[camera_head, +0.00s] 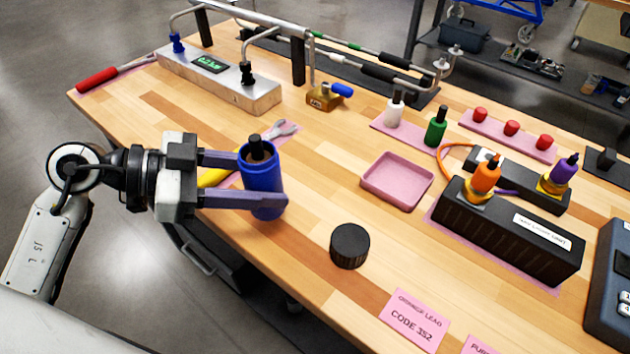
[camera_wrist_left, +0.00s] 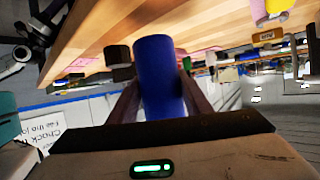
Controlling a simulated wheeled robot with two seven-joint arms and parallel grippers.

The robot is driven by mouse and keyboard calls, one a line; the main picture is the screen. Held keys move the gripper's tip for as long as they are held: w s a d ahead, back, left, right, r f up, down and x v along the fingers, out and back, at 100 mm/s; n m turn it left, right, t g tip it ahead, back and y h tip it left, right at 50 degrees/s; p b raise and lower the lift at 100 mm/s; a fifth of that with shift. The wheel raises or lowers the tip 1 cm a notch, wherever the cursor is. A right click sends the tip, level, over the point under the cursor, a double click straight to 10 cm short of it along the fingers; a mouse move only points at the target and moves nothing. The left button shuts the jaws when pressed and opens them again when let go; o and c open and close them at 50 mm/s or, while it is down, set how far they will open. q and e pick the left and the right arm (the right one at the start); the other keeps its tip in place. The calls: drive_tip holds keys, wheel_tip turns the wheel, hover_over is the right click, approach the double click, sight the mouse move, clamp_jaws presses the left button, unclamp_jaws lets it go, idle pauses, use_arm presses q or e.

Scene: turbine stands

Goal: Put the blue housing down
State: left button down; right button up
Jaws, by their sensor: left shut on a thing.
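The blue housing (camera_head: 262,185) is an upright blue cylinder with a black piece showing at its open top. My left gripper (camera_head: 262,176) comes in from the left and is shut on it, one finger on each side. The housing is near the left front edge of the wooden table; I cannot tell from the head view whether its base touches the table. In the left wrist view the blue housing (camera_wrist_left: 160,75) stands between the two fingers (camera_wrist_left: 160,95). My right gripper is not in view.
A black knurled cap (camera_head: 350,246) stands on the table right of the housing. A pink tray (camera_head: 397,181) lies beyond it, empty. A wrench (camera_head: 278,130) lies behind the housing. A black box (camera_head: 508,232) with connectors is at the right. Bare wood lies between housing and cap.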

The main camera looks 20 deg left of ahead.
use_arm(q)
drive_tip(key=w+d+r+m+g+h+b, duration=0.2)
drive_tip(key=w+d+r+m+g+b, duration=0.5)
drive_tip(key=b, duration=0.5)
drive_tip(key=shift+n+t, duration=0.4)
drive_tip(key=shift+n, duration=0.1)
drive_tip(key=f, duration=0.3)
drive_tip(key=a+f+b, duration=0.1)
drive_tip(key=f, duration=0.5)
drive_tip(key=shift+w+a+f, duration=0.2)
drive_tip(key=shift+w+f, duration=0.1)
drive_tip(key=shift+w, duration=0.05)
drive_tip(key=shift+f, duration=0.25)
drive_tip(key=shift+r, duration=0.1)
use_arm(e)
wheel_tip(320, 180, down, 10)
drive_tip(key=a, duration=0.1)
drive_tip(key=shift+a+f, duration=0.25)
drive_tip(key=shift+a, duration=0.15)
